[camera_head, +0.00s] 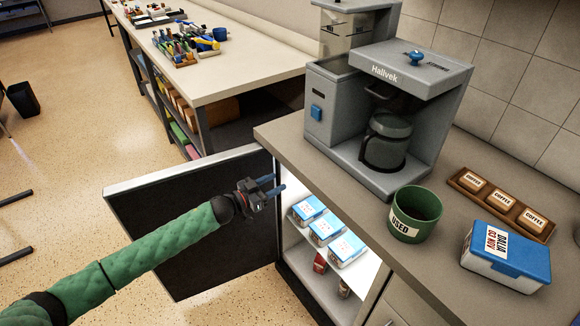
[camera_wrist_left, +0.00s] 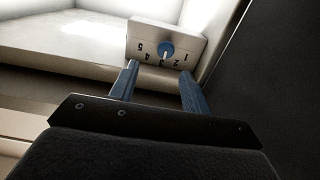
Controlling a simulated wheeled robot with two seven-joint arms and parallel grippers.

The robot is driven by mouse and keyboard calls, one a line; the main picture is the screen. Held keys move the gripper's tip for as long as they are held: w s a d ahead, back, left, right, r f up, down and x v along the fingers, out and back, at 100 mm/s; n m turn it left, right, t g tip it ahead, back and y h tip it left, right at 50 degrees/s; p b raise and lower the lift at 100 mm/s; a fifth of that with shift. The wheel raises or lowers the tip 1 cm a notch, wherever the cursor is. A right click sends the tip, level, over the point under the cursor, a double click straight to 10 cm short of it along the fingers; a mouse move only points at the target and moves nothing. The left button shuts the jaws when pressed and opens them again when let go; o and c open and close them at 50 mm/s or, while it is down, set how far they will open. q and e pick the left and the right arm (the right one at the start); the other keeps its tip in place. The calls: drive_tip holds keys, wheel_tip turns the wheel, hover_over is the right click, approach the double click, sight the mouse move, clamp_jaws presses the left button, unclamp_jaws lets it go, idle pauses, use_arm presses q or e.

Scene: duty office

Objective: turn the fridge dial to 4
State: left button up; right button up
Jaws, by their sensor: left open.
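The fridge dial (camera_wrist_left: 166,48) is a small round blue knob with a white pointer on a pale panel (camera_wrist_left: 140,32) inside the fridge. In the left wrist view the numbers look upside down. The pointer points down the picture, roughly at the 3; its exact mark is hard to read. My left gripper (camera_head: 277,187) is at the fridge opening, beside the open door. Its two blue fingers (camera_wrist_left: 158,72) are apart and empty, just short of the dial and on either side of its line. The dial is hidden in the head view. My right gripper is not in view.
The fridge door (camera_head: 190,245) stands open to the left. White boxes with blue lids (camera_head: 325,228) fill the lit upper shelf, close to my gripper. The counter above holds a coffee machine (camera_head: 335,120), a green USED bin (camera_head: 405,232) and a blue-lidded box (camera_head: 505,275).

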use_arm(q)
drive_tip(key=w+p+x, duration=0.1)
drive_tip(key=x, duration=0.6)
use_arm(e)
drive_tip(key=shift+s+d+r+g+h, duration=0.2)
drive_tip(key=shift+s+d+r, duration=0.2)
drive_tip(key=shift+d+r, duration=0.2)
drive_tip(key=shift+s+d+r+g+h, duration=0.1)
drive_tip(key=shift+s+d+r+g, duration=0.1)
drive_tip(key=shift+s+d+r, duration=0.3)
use_arm(q)
drive_tip(key=shift+w+a, duration=0.1)
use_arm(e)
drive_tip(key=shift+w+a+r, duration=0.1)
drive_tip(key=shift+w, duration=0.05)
use_arm(q)
drive_tip(key=c, duration=1)
